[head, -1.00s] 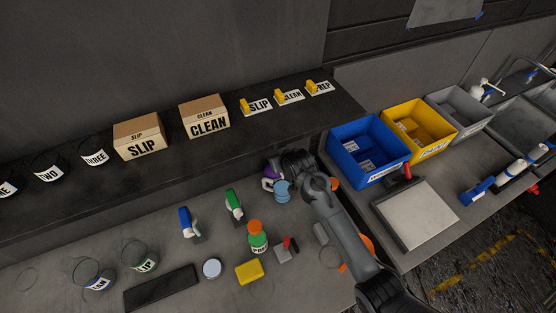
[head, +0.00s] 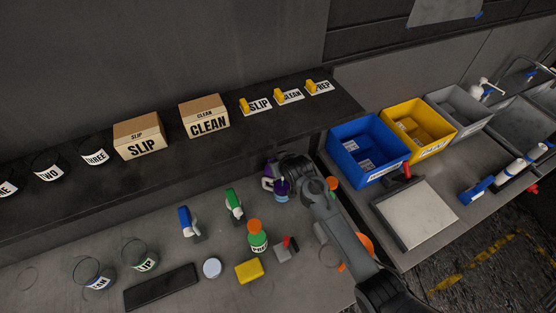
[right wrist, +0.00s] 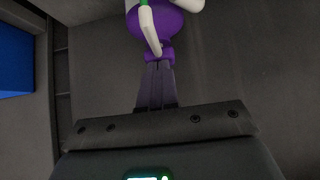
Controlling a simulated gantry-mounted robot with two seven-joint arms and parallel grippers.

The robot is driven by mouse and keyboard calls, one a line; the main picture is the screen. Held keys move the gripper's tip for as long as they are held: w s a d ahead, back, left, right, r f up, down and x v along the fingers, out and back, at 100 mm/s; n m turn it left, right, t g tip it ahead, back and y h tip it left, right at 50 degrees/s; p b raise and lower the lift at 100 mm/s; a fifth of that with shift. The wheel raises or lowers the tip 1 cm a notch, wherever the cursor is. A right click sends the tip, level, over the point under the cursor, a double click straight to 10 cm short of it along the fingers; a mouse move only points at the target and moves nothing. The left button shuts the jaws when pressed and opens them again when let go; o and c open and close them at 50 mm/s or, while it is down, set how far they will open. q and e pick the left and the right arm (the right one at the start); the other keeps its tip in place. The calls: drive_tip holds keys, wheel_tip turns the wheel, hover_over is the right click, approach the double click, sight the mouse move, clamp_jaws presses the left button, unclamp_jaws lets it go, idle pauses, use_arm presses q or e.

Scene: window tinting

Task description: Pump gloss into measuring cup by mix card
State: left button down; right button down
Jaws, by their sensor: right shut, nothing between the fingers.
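A purple container with a white spout (right wrist: 158,22) is at the top of the right wrist view. In the head view the purple container (head: 268,183) stands at the back of the bench, partly hidden by my right arm. My right gripper (right wrist: 157,68) is shut and empty, its fingertips against or just in front of the purple part; contact is unclear. A light-blue round item (head: 282,198) is close beside it. I cannot tell which item is the measuring cup; clear cups labelled SLIP (head: 140,257) and CLEAN (head: 93,275) stand front left. My left gripper is out of view.
The shelf holds SLIP (head: 140,138) and CLEAN (head: 205,117) boxes and labelled cards. A blue bin (head: 367,150) is at right.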

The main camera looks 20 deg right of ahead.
drive_tip(key=shift+s+d+f, duration=0.1)
drive_tip(key=shift+s+f, duration=0.05)
drive_tip(key=shift+f, duration=0.15)
drive_tip(key=shift+r+p, duration=0.6)
drive_tip(key=shift+p, duration=0.1)
wheel_tip(320, 180, up, 4)
drive_tip(key=p, duration=0.3)
drive_tip(key=shift+f+p, duration=0.2)
drive_tip(key=shift+p, duration=0.1)
drive_tip(key=b+v, duration=0.1)
drive_tip(key=v, duration=0.8)
drive_tip(key=shift+s+r, duration=0.2)
drive_tip(key=shift+r, duration=0.05)
